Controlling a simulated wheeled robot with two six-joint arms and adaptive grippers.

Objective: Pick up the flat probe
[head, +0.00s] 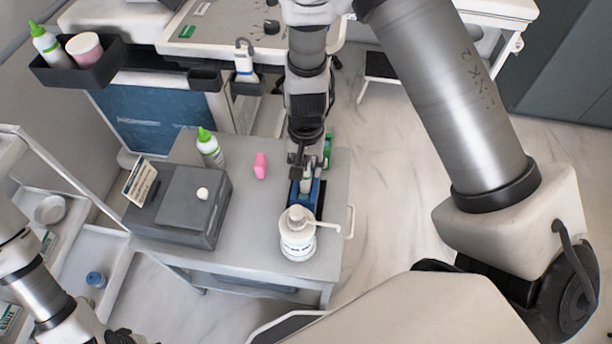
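My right gripper (306,165) points down over the right side of the grey cart top. Directly below its fingertips is a blue holder (317,197) with a small pale piece (306,182) standing in it. That pale piece may be the flat probe, but the gripper partly covers it and I cannot tell for sure. I cannot tell whether the fingers touch it or are shut on it. My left arm is at the lower left, and its gripper (122,337) is only partly in view at the bottom edge, away from the cart's objects.
A white pump bottle (297,236) stands just in front of the blue holder. A green item (328,150) is right behind it.

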